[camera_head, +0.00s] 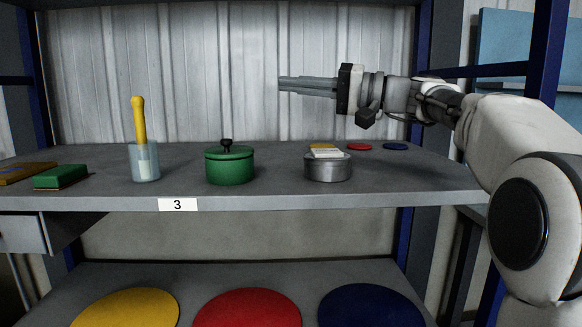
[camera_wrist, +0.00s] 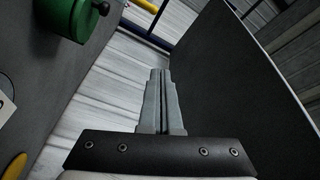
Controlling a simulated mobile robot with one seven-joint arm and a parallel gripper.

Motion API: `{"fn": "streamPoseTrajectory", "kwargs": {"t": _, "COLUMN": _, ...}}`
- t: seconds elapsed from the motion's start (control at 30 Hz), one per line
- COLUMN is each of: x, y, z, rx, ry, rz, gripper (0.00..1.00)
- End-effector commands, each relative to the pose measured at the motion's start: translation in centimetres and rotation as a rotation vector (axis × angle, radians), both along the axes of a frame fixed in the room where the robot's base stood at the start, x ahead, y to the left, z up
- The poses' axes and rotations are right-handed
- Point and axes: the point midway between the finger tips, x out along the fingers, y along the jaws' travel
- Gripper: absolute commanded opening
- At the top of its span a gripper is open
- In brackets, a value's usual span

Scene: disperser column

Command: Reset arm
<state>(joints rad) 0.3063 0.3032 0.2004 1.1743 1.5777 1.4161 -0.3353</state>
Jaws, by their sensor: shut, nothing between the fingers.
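My gripper (camera_head: 280,84) is shut and empty. It is raised above the shelf and points left, with my arm reaching in from the right. In the wrist view the two grey fingers (camera_wrist: 158,75) lie together with nothing between them. Below and left of the fingertips in the head view, a green lidded pot (camera_head: 230,166) stands on the shelf; it also shows in the wrist view (camera_wrist: 75,18) at the upper left. A grey metal tin (camera_head: 328,172) with a pale block (camera_head: 326,153) on top stands below my gripper. Nothing touches the fingers.
The grey shelf (camera_head: 283,192) bears a clear cup (camera_head: 144,166) with a yellow-handled tool (camera_head: 139,120), a green sponge-like block (camera_head: 60,177) and small coloured discs at the back. Yellow, red (camera_head: 247,312) and blue discs lie on the lower shelf. Blue posts (camera_head: 552,60) flank the shelves.

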Motion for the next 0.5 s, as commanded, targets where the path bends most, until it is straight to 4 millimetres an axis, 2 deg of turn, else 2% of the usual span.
{"fn": "streamPoseTrajectory", "kwargs": {"t": 0.1, "x": -2.2, "y": 1.8, "z": -3.1, "rx": -0.146, "ry": 0.067, "rz": -0.038, "gripper": 0.00}}
{"fn": "streamPoseTrajectory", "kwargs": {"t": 0.23, "x": -5.6, "y": 2.6, "z": -8.2, "rx": -0.354, "ry": 0.152, "rz": -0.107, "gripper": 0.00}}
{"fn": "streamPoseTrajectory", "kwargs": {"t": 0.37, "x": -9.5, "y": 1.8, "z": -13.4, "rx": -0.559, "ry": 0.214, "rz": -0.181, "gripper": 0.00}}
{"fn": "streamPoseTrajectory", "kwargs": {"t": 0.5, "x": -14.1, "y": -0.4, "z": -18.8, "rx": -0.770, "ry": 0.256, "rz": -0.262, "gripper": 0.00}}
